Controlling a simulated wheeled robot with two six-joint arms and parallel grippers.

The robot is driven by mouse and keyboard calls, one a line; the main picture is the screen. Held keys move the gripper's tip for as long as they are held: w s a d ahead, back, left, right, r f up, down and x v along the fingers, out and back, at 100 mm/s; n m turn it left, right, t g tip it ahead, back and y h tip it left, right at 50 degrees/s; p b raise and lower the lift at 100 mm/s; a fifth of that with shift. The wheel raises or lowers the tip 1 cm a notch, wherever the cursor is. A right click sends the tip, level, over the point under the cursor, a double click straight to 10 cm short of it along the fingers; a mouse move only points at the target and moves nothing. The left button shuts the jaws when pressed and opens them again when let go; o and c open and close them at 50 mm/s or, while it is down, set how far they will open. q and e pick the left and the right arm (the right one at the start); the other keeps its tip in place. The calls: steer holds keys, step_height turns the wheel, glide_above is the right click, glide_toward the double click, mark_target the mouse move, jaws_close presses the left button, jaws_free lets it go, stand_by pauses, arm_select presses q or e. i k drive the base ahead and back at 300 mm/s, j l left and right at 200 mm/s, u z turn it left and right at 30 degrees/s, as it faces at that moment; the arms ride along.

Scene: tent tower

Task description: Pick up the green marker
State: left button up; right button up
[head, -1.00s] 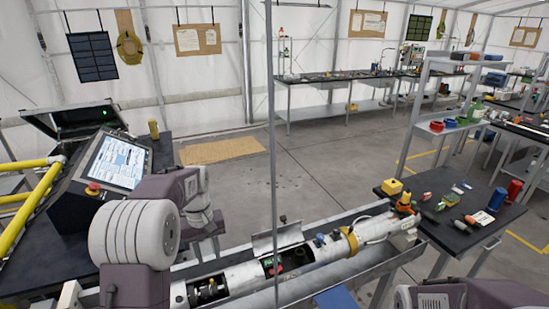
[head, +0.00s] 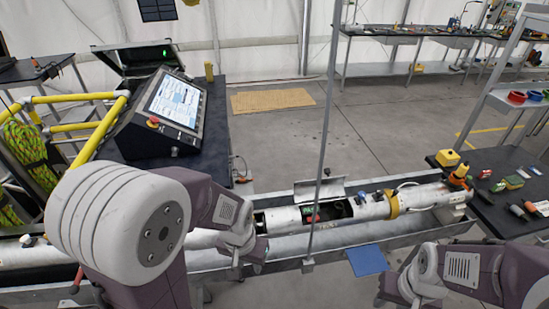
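I cannot single out a green marker for certain. A small dark-green item (head: 498,187) and a green-and-yellow block (head: 514,182) lie on the dark table (head: 480,207) at the right; both are too small to identify. My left gripper (head: 249,262) hangs over the near side of the metal trough, far left of that table. Its fingers are small and partly hidden, so their opening does not show. My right arm comes in at the bottom right; its gripper (head: 392,296) is at the lower edge, below the table, its fingers unclear.
A long white tube (head: 360,206) with open hatches lies in the metal trough (head: 290,262). A thin upright pole (head: 327,120) stands before it. A blue plate (head: 367,260) is at the trough's front. A yellow block (head: 447,158) sits on the right table. A console screen (head: 175,100) stands left.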

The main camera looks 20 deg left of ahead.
mark_target(498, 188)
steer(key=j+u, duration=0.1)
steer(key=u, duration=0.8)
steer(key=l, duration=1.1)
steer(key=z, duration=1.95)
steer(key=i+j, duration=0.05)
